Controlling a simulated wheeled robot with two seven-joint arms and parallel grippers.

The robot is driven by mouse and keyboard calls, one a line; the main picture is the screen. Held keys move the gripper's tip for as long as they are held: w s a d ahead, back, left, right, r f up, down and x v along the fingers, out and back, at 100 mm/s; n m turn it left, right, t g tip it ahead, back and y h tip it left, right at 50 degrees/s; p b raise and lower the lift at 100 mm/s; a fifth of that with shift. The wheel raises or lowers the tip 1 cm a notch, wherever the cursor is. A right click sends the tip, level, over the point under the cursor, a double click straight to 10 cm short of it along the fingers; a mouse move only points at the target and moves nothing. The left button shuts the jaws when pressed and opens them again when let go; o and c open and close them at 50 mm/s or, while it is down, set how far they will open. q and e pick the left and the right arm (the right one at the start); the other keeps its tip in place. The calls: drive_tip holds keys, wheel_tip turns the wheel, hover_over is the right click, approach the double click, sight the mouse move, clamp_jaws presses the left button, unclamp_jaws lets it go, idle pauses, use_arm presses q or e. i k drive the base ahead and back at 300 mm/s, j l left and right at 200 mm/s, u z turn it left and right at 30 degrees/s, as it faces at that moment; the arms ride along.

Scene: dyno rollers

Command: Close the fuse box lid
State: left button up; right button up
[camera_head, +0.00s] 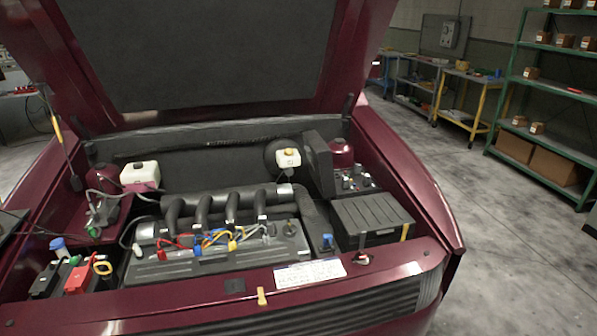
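The fuse box (352,182) sits at the back right of the car's engine bay, with small fuses or relays showing inside it. Its dark lid (317,164) stands open, roughly upright, along the box's left side. Neither of my grippers is in the head view, so I cannot see where they are relative to the lid.
The raised maroon hood (205,50) hangs over the bay. A black ribbed box (372,220) stands in front of the fuse box. The maroon right fender (400,170) borders the bay; open floor lies beyond.

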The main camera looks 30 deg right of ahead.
sight(318, 154)
drive_tip(key=z, duration=1.05)
